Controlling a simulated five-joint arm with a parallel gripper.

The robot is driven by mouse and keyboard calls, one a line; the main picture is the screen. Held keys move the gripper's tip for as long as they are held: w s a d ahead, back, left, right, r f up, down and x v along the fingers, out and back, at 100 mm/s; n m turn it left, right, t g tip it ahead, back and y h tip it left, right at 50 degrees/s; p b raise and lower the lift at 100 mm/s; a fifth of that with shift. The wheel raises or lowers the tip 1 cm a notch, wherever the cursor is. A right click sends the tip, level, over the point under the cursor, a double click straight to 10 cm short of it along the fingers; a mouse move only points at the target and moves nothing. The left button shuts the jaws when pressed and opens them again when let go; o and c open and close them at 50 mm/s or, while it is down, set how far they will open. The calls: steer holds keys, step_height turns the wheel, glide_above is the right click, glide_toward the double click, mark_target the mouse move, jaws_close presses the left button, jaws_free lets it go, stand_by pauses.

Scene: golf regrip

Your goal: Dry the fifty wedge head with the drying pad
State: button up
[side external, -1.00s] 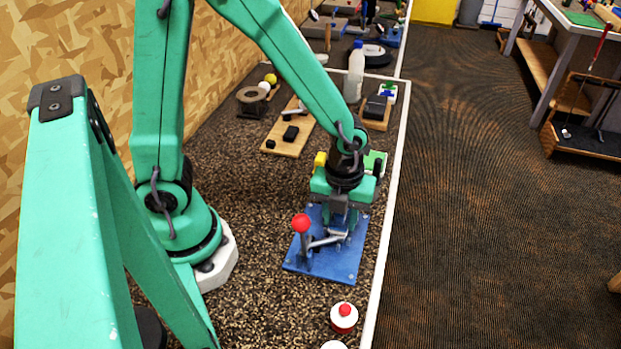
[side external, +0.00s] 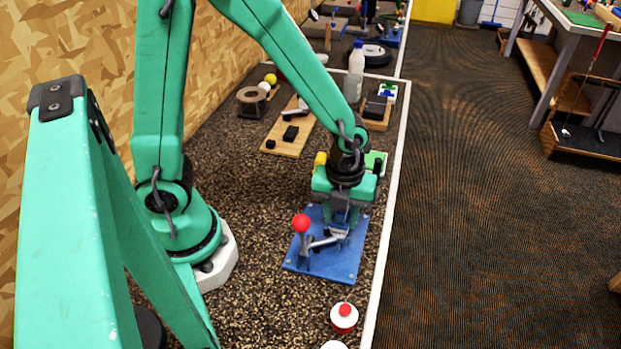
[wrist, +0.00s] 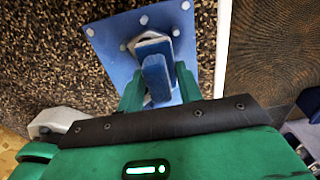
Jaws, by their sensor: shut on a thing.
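My gripper (side external: 340,228) is low over a blue plate (side external: 350,262) with a red-knobbed lever clamp (side external: 301,224). In the wrist view, the green fingers of my gripper (wrist: 160,92) are shut on a blue block, which looks like the drying pad (wrist: 156,78). A pale grey metal piece, likely the fifty wedge head (wrist: 150,45), shows just beyond the pad, above the blue plate (wrist: 105,22). The pad overlaps it in the picture; I cannot tell whether they touch. In the side view, my gripper hides most of the head and pad.
A red-and-white container (side external: 344,317) stands in front of the plate, near the bench's pale right edge (side external: 393,200). Speckled bench left of the plate is clear.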

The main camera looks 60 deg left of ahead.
steer(key=shift+s+d+f, duration=0.15)
steer(key=shift+s+d, duration=0.15)
steer(key=shift+s, duration=0.2)
steer(key=shift+a, duration=0.1)
steer(key=shift+w+a, duration=0.75)
steer(key=shift+w, duration=0.1)
steer(key=shift+s+d+r, duration=0.25)
steer(key=shift+s+d, duration=0.5)
steer(key=shift+d, duration=0.15)
steer(key=shift+w+a, duration=0.1)
steer(key=shift+w+a+f, duration=0.15)
steer(key=shift+w+a, duration=0.6)
